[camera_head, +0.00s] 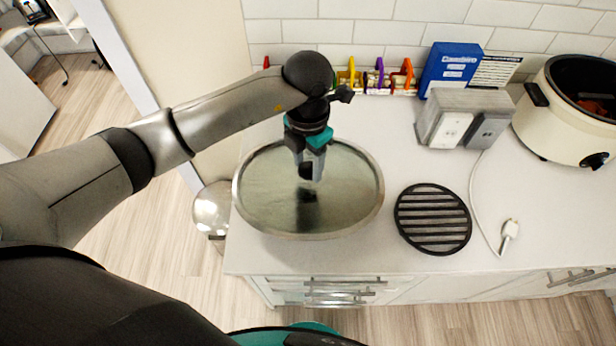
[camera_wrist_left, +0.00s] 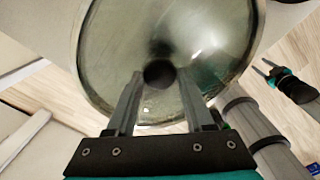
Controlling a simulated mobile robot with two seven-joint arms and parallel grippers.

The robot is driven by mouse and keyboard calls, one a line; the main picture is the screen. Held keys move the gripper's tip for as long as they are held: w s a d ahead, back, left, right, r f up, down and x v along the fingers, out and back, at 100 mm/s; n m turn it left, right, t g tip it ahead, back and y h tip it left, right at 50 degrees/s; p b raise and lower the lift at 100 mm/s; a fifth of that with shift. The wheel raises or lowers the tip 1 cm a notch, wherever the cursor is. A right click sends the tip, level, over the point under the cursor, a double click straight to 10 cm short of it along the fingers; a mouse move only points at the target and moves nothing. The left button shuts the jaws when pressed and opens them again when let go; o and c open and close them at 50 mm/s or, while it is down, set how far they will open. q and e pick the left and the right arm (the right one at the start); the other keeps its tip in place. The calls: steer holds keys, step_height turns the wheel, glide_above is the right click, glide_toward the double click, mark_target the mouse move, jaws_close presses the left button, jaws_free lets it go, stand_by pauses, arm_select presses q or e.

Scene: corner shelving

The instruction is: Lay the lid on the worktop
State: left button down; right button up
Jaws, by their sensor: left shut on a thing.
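The lid (camera_head: 262,195) is a large oval glass disc with a metal rim and a dark knob (camera_wrist_left: 159,73). My left gripper (camera_head: 310,172) is above its middle, pointing down, and is shut on the knob. The lid covers the left end of the pale worktop (camera_head: 420,262); whether its rim touches the surface I cannot tell. In the left wrist view the lid fills the top, with the knob between the fingers. My right gripper (camera_wrist_left: 268,68) shows small at the right of that view, empty, its fingers apart.
A black slatted trivet (camera_head: 433,219) lies right of the lid. Behind are a grey socket box (camera_head: 464,118) with a white cable, a blue box (camera_head: 450,68) and colourful-handled items (camera_head: 377,78). A cream slow cooker (camera_head: 560,120) stands at the right. The front right worktop is mostly clear.

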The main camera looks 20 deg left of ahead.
mark_target(308, 180)
arm_select(q)
steer(key=shift+f, duration=3.05)
steer(key=shift+f, duration=0.2)
steer(key=shift+c, duration=1.4)
jaws_free()
steer(key=shift+r, duration=0.15)
step_height(308, 180, up, 12)
steer(key=shift+r, duration=0.1)
